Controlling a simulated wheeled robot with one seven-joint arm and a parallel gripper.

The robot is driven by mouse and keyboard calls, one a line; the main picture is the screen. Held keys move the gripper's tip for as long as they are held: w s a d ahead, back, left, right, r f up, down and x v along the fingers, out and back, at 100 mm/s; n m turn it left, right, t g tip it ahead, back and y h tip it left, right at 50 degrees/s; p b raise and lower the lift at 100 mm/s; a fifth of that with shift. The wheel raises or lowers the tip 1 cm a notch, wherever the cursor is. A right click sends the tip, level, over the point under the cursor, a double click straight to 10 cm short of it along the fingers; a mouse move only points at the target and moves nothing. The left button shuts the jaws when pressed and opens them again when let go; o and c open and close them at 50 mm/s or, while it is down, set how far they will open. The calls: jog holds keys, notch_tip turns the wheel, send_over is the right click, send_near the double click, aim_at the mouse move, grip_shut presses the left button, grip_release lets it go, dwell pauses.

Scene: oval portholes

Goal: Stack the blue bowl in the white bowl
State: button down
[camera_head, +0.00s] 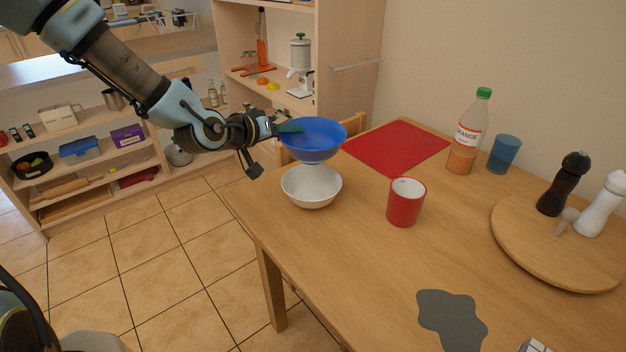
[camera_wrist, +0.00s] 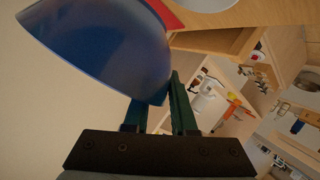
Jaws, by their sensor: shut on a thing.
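The blue bowl (camera_head: 314,142) is held upright in the air, above and slightly behind the white bowl in the head view. My gripper (camera_head: 290,128) is shut on its left rim. The white bowl (camera_head: 311,187) stands on the table near its left edge, and its opening looks empty where it shows. In the wrist view the blue bowl (camera_wrist: 105,45) fills the upper left, with its rim at the fingers of my gripper (camera_wrist: 160,108). A small part of the white bowl (camera_wrist: 205,8) seems to show at the top edge.
A red mug (camera_head: 405,203) stands to the right of the white bowl. A red mat (camera_head: 397,147), an orange bottle (camera_head: 467,135) and a blue cup (camera_head: 504,154) are farther back. A round wooden board (camera_head: 545,255) with two mills is at the right. A grey patch (camera_head: 450,318) lies in front.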

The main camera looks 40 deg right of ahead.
notch_tip(320, 180, down, 9)
jog(key=shift+r+p, duration=0.2)
jog(key=shift+p, duration=0.45)
jog(key=shift+f, duration=0.2)
jog(key=shift+f+b, duration=0.4)
jog(key=shift+f, duration=0.05)
jog(key=c, duration=1)
grip_release()
jog(key=shift+r+p, duration=0.35)
jog(key=shift+a+r, duration=0.2)
jog(key=shift+a, duration=0.05)
jog(key=b+v, duration=0.2)
jog(key=v, duration=0.9)
jog(key=shift+a, duration=0.2)
